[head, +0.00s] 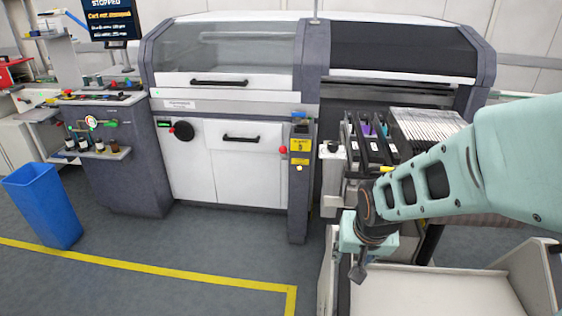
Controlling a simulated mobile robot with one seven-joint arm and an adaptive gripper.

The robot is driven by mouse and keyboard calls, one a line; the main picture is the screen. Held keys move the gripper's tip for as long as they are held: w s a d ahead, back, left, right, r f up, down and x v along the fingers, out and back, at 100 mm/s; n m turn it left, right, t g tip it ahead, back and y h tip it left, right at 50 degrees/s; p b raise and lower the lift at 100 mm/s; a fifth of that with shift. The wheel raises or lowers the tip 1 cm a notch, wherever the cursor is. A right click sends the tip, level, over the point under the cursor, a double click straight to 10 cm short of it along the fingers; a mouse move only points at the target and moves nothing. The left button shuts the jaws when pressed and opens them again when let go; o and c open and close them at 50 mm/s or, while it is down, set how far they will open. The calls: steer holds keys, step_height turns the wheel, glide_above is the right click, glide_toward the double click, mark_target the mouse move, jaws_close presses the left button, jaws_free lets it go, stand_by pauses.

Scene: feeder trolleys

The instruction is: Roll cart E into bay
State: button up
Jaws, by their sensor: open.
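A feeder cart (332,160) stands at the right half of the grey and white machine, below its dark cover. It carries several black feeders (366,142) and a row of pale strips (425,124). I cannot read a letter on it. The bay opening (400,92) is mostly hidden behind the feeders, and my arm hides the cart's lower right part. I cannot tell how far in the cart stands. My gripper (358,268) is open, points down and appears empty, in front of the cart's lower left side.
A machine post (300,200) with yellow labels stands left of the cart. A screen (110,20) reads "STOPPED" and "Cart not engaged". A blue bin (42,205) stands far left. A yellow line (150,265) marks the clear floor. A pale tray-like surface (435,292) lies below my gripper.

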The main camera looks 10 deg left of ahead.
mark_target(345, 270)
steer(key=b+x, duration=0.3)
steer(key=x, duration=0.8)
steer(key=shift+s+a, duration=0.15)
jaws_close()
stand_by(0.4)
